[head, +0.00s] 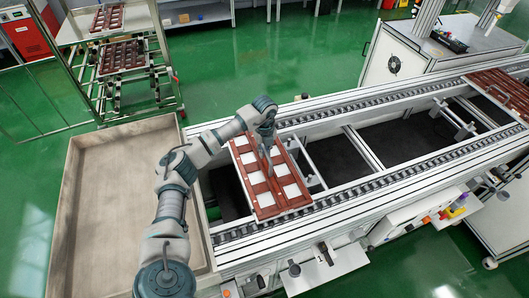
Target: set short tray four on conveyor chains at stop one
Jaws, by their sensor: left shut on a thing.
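A short red-brown tray (275,188) with several white square cells lies across the left part of the conveyor. Its near end overlaps the near conveyor chain (345,190), and its far end is close to the far chain (345,108). I cannot tell whether it rests on the chains or hangs just above them. My left gripper (268,163) points down and is shut on the tray's middle bar. The gripper hides part of the tray's far half. My right gripper is not in view.
A large beige bin (72,215) stands left of the conveyor. A wire rack (165,75) behind it holds more red-brown trays (122,56). Another tray (500,92) sits at the conveyor's far right. The chains between the two trays are clear. A control box (415,218) is on the near side.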

